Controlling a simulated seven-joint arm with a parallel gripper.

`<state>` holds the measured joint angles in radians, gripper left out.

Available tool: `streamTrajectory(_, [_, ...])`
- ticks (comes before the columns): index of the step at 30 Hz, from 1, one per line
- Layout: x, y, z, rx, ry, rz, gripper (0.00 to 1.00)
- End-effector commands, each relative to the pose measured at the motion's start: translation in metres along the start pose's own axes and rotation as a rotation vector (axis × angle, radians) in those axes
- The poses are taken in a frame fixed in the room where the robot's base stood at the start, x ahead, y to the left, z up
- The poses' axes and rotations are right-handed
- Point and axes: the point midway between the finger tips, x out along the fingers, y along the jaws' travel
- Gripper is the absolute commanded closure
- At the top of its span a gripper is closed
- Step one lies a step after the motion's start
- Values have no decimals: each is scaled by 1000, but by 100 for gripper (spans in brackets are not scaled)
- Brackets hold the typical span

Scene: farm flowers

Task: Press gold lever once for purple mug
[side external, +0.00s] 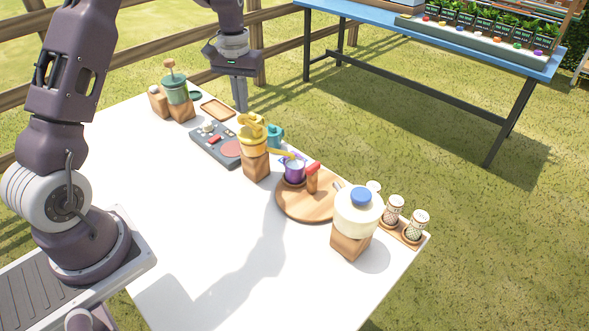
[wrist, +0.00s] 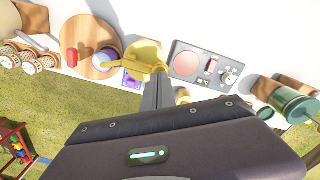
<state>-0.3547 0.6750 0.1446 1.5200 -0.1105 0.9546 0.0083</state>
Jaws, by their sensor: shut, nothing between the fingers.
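A gold dispenser (side external: 253,142) with a gold lever on top (side external: 250,120) stands on a wooden block, its spout reaching right toward the purple mug (side external: 294,170). The mug stands upright on a round wooden board (side external: 300,204), with a pale interior. My gripper (side external: 240,106) is shut and empty, pointing down, just above and behind the lever in the side view; I cannot tell whether it touches. In the wrist view the shut fingers (wrist: 161,82) end beside the gold dispenser (wrist: 147,54). The spout partly covers the mug (wrist: 105,60) there.
A red-topped wooden piece (side external: 312,178) stands beside the mug. A cream dispenser with a blue lid (side external: 357,212), shakers (side external: 393,209), a teal mug (side external: 275,136), a grey panel (side external: 213,147) and a green dispenser (side external: 176,92) stand nearby. The table's front is clear.

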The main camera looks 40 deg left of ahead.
Motion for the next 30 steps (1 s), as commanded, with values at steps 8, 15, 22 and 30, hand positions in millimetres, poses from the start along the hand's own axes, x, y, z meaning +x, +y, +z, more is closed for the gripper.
streamTrajectory(8, [9, 0, 0, 0, -1, 0, 100])
streamTrajectory(15, [17, 0, 0, 0, 0, 0, 100])
streamTrajectory(22, [25, 0, 0, 0, -2, 0, 100])
streamTrajectory(30, [28, 0, 0, 0, -2, 0, 100])
